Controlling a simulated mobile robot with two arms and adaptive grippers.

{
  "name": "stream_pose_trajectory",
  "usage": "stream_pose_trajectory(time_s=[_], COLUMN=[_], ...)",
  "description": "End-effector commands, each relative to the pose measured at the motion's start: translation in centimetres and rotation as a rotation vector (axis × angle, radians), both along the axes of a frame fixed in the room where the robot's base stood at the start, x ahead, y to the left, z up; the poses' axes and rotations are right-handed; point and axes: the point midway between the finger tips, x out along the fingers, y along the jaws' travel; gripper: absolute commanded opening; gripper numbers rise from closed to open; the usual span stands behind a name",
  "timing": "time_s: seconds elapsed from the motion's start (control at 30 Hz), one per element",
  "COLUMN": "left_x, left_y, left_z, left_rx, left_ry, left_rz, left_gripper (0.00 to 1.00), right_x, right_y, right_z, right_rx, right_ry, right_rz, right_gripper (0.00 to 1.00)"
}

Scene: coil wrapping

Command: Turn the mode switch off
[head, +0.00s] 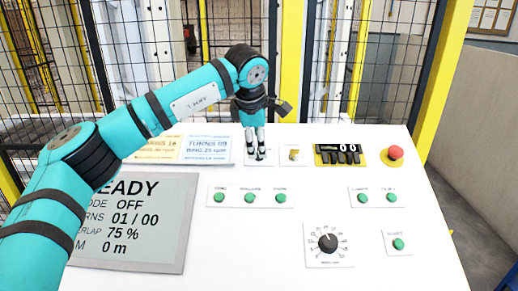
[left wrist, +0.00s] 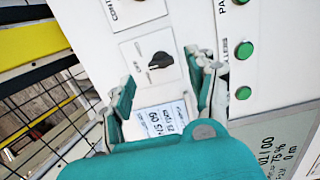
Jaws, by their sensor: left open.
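The mode switch (left wrist: 160,61) is a black rotary knob on a white plate in the left wrist view. In the head view its plate (head: 250,160) is mostly covered by my left gripper (head: 256,155). In the left wrist view the open fingers of my left gripper (left wrist: 162,76) lie to either side of the knob, with nothing between them but the view of it; I cannot tell whether they touch it. The grey display (head: 130,222) reads READY, mode OFF, turns 01 / 00, overlap 75 % and 0 m. My right gripper is not in view.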

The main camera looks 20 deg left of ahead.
Motion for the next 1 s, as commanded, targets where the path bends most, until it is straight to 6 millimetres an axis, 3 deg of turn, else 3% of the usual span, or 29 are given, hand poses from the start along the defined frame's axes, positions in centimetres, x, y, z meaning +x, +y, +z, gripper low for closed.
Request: stream_pose_trajectory(time_s=[0.1,0.33,0.5,0.9,1.0], left_x=[-1.1,-2.6,-3.1,-3.1,-3.1], left_y=[-0.1,-0.2,-0.3,-0.3,-0.3], left_z=[2.6,5.9,6.7,6.8,7.6], left_rx=[-0.001,-0.001,-0.001,-0.001,-0.001], left_ry=[-0.003,-0.001,-0.001,0.0,0.0], left_rz=[-0.001,0.0,0.0,0.0,0.0], left_gripper=[0.58,0.58,0.58,0.58,0.58], right_x=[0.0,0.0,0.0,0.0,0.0], right_y=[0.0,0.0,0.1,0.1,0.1], right_z=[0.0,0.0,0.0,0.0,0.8], right_rx=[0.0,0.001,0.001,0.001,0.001], right_ry=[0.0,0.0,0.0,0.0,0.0], right_rz=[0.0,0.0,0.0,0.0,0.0], right_gripper=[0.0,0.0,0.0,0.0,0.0])
